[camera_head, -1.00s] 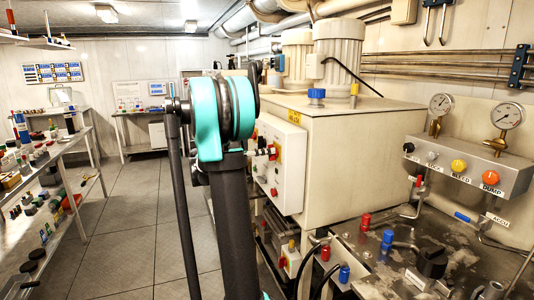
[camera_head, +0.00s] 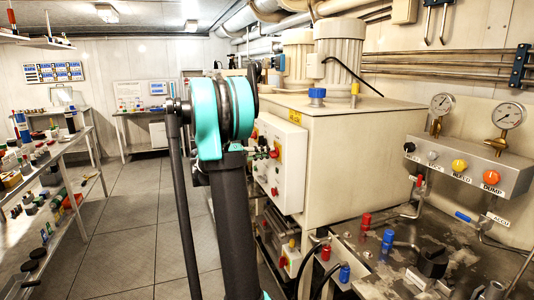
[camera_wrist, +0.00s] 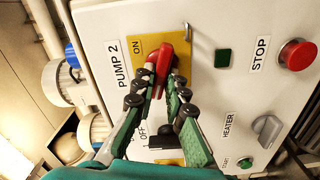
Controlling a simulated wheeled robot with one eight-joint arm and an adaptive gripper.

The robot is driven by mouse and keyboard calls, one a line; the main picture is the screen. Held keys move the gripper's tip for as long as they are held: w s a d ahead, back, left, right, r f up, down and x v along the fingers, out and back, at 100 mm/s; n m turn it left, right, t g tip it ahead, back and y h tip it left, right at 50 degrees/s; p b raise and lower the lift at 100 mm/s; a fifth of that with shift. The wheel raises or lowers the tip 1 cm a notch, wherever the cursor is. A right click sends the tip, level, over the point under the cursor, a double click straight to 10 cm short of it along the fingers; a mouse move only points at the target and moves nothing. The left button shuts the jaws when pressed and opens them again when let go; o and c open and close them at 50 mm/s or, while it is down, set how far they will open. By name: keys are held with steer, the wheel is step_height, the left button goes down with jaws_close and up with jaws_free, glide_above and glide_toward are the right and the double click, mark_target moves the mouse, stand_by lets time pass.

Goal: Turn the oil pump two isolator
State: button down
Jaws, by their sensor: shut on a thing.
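The pump two isolator has a red handle (camera_wrist: 165,57) on a yellow plate (camera_wrist: 181,66) beside the "PUMP 2" label (camera_wrist: 116,64) in the wrist view. "ON" is printed at its upper left and "OFF" lower down. My gripper (camera_wrist: 160,80) is shut on the red handle, with a finger on either side. The fingers hide part of the handle and plate, so its exact angle is hard to tell. In the head view my arm partly covers the white control panel (camera_head: 292,170), and the gripper is small there.
On the same panel are a red STOP button (camera_wrist: 297,54), a dark green square (camera_wrist: 222,58), a grey HEATER knob (camera_wrist: 266,130) and a green START button (camera_wrist: 244,163). Open floor (camera_head: 130,220) lies left of my arm.

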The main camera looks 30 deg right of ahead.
steer(key=shift+w+f+n, duration=0.1)
steer(key=shift+f+n, duration=0.05)
steer(key=shift+n, duration=1.85)
steer(key=c, duration=1.6)
jaws_free()
steer(key=shift+o, duration=0.2)
steer(key=v, duration=1.2)
steer(key=shift+f, duration=0.15)
